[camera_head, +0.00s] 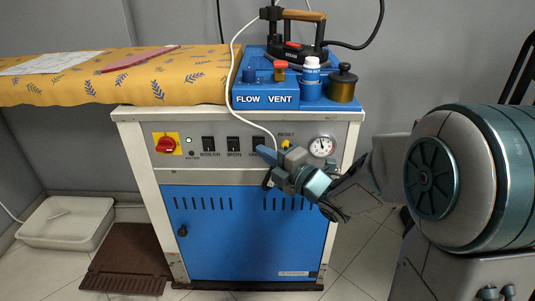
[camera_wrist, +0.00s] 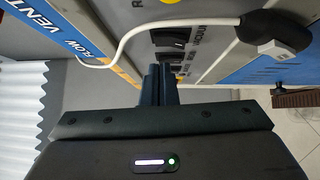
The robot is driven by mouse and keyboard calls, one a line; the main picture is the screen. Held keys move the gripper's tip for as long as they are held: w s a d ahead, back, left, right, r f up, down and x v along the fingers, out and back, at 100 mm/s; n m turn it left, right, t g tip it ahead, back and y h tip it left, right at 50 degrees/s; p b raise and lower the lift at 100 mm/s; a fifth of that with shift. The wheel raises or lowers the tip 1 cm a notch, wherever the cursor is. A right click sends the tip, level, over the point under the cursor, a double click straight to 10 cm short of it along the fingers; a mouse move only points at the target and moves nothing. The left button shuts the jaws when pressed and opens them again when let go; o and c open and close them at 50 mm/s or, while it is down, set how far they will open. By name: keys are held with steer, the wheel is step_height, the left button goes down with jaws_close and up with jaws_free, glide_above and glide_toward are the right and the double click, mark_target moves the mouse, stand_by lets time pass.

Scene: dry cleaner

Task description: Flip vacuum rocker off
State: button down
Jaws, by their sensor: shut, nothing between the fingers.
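The control panel (camera_head: 215,174) of the ironing station carries a row of black rockers. The boiler rocker (camera_head: 208,143) and the iron rocker (camera_head: 233,143) show in the head view. A dark rocker (camera_wrist: 170,38) shows just beyond the fingertips beside a VACUUM label. I cannot tell its position or whether the fingers touch it.
A white cable (camera_head: 232,60) hangs across the panel near my gripper. A red knob (camera_head: 166,144) and a pressure gauge (camera_head: 321,146) flank the rockers. The black iron (camera_head: 296,50) stands on top. A white tray (camera_head: 68,222) lies on the floor at left.

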steer(key=s+v, duration=0.1)
steer(key=v, duration=1)
steer(key=shift+a+r+b, duration=0.3)
steer(key=shift+a+r, duration=0.05)
steer(key=shift+r, duration=0.4)
steer(key=shift+r, duration=0.15)
steer(key=w+d+r+m+g+h+p, duration=0.1)
steer(key=d+r+m+h+p, duration=1.1)
steer(key=r+m+p, duration=0.7)
steer(key=s+a+r+m+g+p, duration=0.1)
steer(key=s+r+m+g+p, duration=0.3)
steer(key=s+p, duration=0.4)
steer(key=s+a+r+m+g+h+p, duration=0.1)
steer(key=s+r+m+g+p, duration=0.3)
steer(key=s+p, duration=0.4)
steer(key=a+g+p, duration=0.1)
steer(key=p, duration=0.2)
steer(key=shift+r+m, duration=0.2)
steer(key=shift+m, duration=0.2)
steer(key=shift+a, duration=0.15)
